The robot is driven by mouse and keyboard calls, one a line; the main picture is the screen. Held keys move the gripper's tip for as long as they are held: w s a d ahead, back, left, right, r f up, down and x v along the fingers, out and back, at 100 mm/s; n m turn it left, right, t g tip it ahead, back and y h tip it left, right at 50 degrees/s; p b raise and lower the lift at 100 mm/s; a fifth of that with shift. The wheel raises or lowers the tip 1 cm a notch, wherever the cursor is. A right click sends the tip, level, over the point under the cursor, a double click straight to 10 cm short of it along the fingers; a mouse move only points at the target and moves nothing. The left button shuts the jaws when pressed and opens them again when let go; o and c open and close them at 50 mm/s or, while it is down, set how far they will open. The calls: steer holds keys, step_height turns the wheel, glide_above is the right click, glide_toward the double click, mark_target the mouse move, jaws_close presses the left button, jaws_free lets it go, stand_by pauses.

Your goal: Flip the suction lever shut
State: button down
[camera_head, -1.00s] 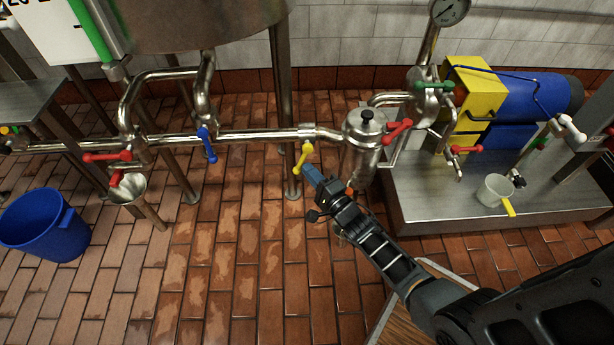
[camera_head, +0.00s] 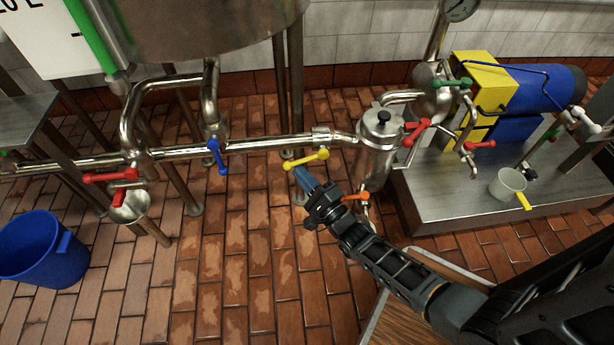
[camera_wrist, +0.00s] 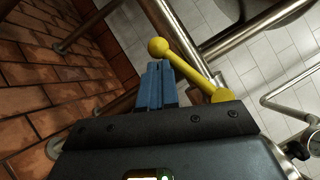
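The yellow lever (camera_head: 306,159) sits below the horizontal steel pipe, just left of the steel strainer pot. It lies close to level along the pipe, with its knob end to the left and slightly lower. No label shows which lever is the suction one; the yellow one is at my gripper. My gripper (camera_head: 301,174) has blue fingertips together, just below the lever's knob end. In the wrist view the lever (camera_wrist: 185,65) runs from a ball knob at upper left to its hub at lower right. The shut fingertips (camera_wrist: 160,68) are against or very near its arm, beside the knob, not around it.
A blue lever (camera_head: 217,156) and red levers (camera_head: 110,176) are on the pipe to the left. The strainer pot (camera_head: 378,150) and an orange handle (camera_head: 355,196) are close to my gripper's right. A blue bucket (camera_head: 45,250) stands on the tiled floor.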

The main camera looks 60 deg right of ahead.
steer(key=shift+w+a+r, duration=0.2)
steer(key=shift+w+r, duration=0.05)
steer(key=shift+r, duration=0.2)
steer(key=shift+w+a+r, duration=0.15)
steer(key=shift+w+r, duration=0.05)
steer(key=shift+r, duration=0.25)
steer(key=shift+w+a+r, duration=0.1)
